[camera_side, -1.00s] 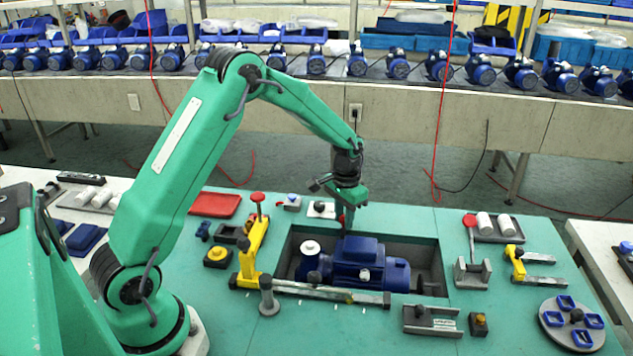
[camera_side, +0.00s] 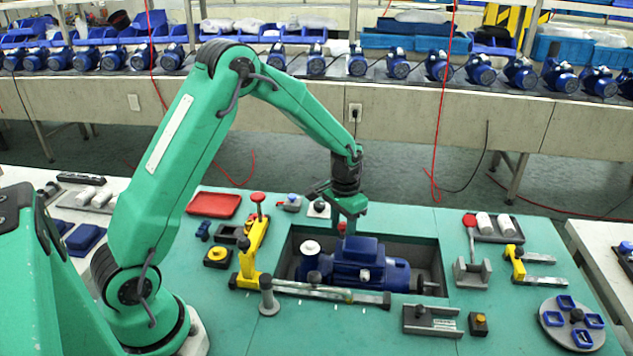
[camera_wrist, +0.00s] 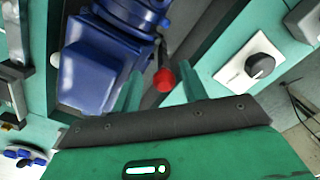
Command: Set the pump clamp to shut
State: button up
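The blue pump (camera_side: 362,265) lies in a dark recess in the green bench. A red ball knob (camera_side: 341,228) on a thin dark rod stands at the pump's far side; it looks like the handle of the pump clamp. My gripper (camera_side: 349,224) points down just over this knob. In the wrist view my gripper (camera_wrist: 160,84) has its two green fingers apart, with the red knob (camera_wrist: 164,80) between them, closer to the right finger. Space shows on the knob's left. The rod's lower end and the clamp's jaw are hidden.
A yellow clamp with a red handle (camera_side: 255,235) stands left of the recess. A white plate with a black rotary knob (camera_side: 319,209) sits behind it. A red-knobbed lever (camera_side: 470,222) and a yellow clamp (camera_side: 517,262) stand at the right.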

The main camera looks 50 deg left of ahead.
jog(key=shift+r, duration=0.1)
dwell(0.3)
notch_tip(320, 180, up, 6)
jog(key=shift+w+r, duration=0.1)
jog(key=shift+r, duration=0.75)
jog(key=shift+r, duration=0.1)
jog(key=shift+s+r, duration=0.25)
jog(key=shift+r, duration=0.05)
jog(key=s+d+r+t, duration=0.2)
jog(key=s+d+r, duration=0.1)
jog(key=s+r, duration=0.7)
jog(key=s+d+r+t, duration=0.1)
jog(key=s+r, duration=0.1)
jog(key=s, duration=0.5)
jog(key=s+d+r+t, duration=0.1)
jog(key=s+t, duration=0.1)
jog(key=s, duration=0.5)
jog(key=shift+s+r+t, duration=0.2)
jog(key=shift+r+t, duration=0.1)
jog(key=shift+r, duration=0.1)
